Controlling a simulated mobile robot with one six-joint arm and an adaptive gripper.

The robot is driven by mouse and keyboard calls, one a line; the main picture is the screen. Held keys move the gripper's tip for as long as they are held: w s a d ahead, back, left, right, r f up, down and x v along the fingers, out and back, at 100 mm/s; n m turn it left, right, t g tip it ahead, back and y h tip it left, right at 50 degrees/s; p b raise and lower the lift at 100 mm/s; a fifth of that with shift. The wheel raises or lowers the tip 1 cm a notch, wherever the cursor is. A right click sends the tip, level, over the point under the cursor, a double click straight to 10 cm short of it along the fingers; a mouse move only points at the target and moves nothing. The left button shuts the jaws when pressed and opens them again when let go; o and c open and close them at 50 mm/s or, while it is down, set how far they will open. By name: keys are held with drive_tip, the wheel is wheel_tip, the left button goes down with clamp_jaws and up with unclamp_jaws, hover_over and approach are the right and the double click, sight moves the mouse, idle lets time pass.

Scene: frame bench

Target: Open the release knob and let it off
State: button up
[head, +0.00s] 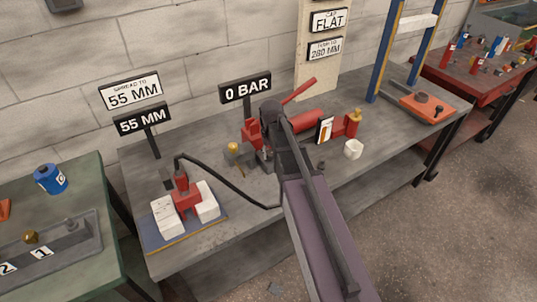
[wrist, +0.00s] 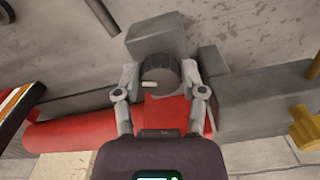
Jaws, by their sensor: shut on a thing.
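The release knob (wrist: 160,70) is a dark ribbed round knob with a small white mark on its left side, seen in the wrist view against a grey block. My gripper (wrist: 160,80) has one finger on each side of it and is shut on it. The red pump cylinder (wrist: 75,122) lies just below the knob; it also shows in the head view (head: 305,122), with a raised red lever (head: 299,90). In the head view my arm and gripper hide the knob. The pressure sign (head: 245,90) reads 0 BAR.
A black hose (head: 225,178) runs to a red spreader (head: 184,195) between white blocks on a blue mat. Signs behind read SPREAD TO 55 MM (head: 134,91) and 55 MM (head: 143,121). A blue post frame (head: 386,50) rises at the back right.

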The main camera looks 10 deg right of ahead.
drive_tip(key=shift+w+n, duration=0.25)
drive_tip(key=shift+n, duration=0.25)
drive_tip(key=o, duration=1.1)
drive_tip(key=shift+o, duration=0.2)
drive_tip(key=shift+s, duration=0.1)
drive_tip(key=shift+s+r, duration=0.1)
drive_tip(key=s+r+m+p, duration=0.1)
drive_tip(key=s+r+p, duration=0.9)
drive_tip(key=s, duration=0.5)
drive_tip(key=shift+a+r+m+p, duration=0.4)
drive_tip(key=shift+p, duration=0.05)
